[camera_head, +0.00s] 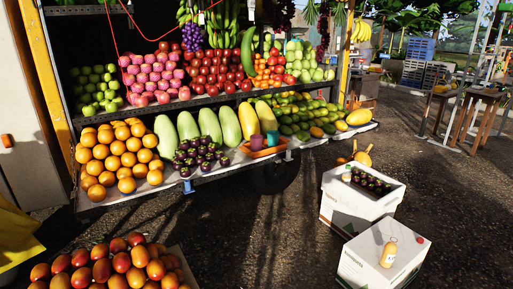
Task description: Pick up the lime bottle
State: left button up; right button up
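A small yellow-orange bottle (389,253) with a pale cap stands upright on top of the nearer white box (365,262) at the lower right. Neither of my grippers shows in the head view.
A second white box (343,212) behind it carries dark fruit (368,181). The fruit truck's shelves (200,103) fill the left and middle. Red-orange fruit (105,268) is heaped at the lower left. Bare ground (265,240) lies between.

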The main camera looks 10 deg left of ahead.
aim_at(390, 248)
jog(key=i+l+u, duration=0.65)
jog(key=i+l, duration=0.4)
jog(key=i+l+u, duration=0.35)
jog(key=l, duration=0.35)
jog(key=i+z, duration=0.1)
jog(key=z, duration=1.65)
jog(key=i+j+z, duration=0.1)
jog(key=i+j, duration=0.2)
jog(key=j, duration=0.15)
jog(key=i+j+z, duration=0.1)
jog(key=i+j, duration=0.2)
jog(key=j, duration=0.15)
